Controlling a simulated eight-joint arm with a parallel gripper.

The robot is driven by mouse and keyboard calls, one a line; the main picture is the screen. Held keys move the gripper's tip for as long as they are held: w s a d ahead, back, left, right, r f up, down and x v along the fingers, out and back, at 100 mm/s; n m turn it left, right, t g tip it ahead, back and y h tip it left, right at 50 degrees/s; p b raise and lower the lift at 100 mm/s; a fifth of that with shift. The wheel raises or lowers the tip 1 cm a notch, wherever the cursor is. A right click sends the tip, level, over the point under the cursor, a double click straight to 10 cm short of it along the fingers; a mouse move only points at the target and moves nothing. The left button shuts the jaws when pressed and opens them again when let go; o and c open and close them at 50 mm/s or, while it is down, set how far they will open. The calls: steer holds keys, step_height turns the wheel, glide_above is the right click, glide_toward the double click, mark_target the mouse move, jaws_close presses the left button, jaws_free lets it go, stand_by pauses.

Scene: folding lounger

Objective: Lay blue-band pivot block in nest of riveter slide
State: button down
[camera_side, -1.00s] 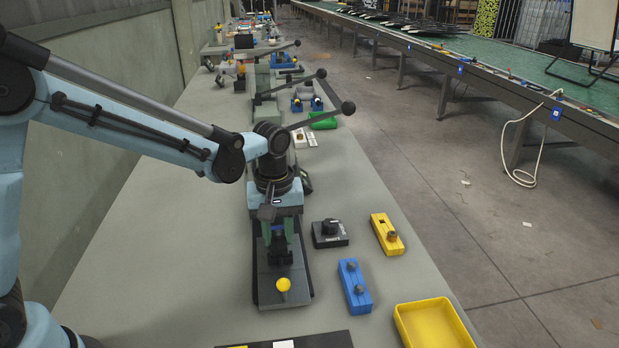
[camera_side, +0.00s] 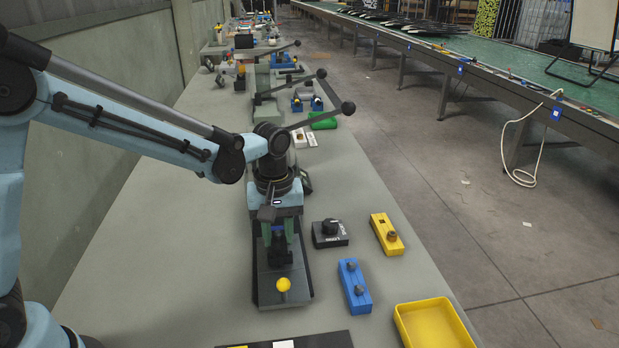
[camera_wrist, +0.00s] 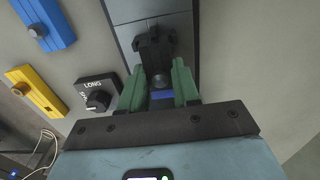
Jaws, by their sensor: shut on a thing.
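My gripper (camera_wrist: 158,86) points down with its two green fingers shut on the pivot block (camera_wrist: 162,95). The block shows a blue band between the fingertips; much of it is hidden by the fingers. The riveter slide is a long dark grey plate (camera_side: 266,290) with a yellow knob at its near end. Its black nest (camera_wrist: 154,48) shows just beyond the fingertips in the wrist view. In the side view my gripper (camera_side: 281,228) is low over the slide, behind the nest's black parts. I cannot tell whether the block touches the nest.
Right of the slide are a black dial box (camera_side: 330,234) marked LONG, a blue fixture (camera_side: 354,287) and a yellow fixture (camera_side: 386,235) with pegs, and a yellow tray (camera_side: 456,328). A dark strip (camera_side: 318,341) lies in front. The bench left of the slide is clear.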

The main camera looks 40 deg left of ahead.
mark_target(274, 238)
steer(key=c, duration=0.7)
jaws_free()
steer(key=shift+c, duration=0.2)
step_height(274, 238, up, 12)
steer(key=shift+s+r, duration=0.1)
steer(key=s+a+f+m+t, duration=0.3)
steer(key=s+a+m+t, duration=0.3)
steer(key=s+m, duration=0.3)
steer(key=s+t, duration=0.1)
steer(key=s, duration=0.1)
steer(key=shift+s+a, duration=0.3)
steer(key=shift+a, duration=0.05)
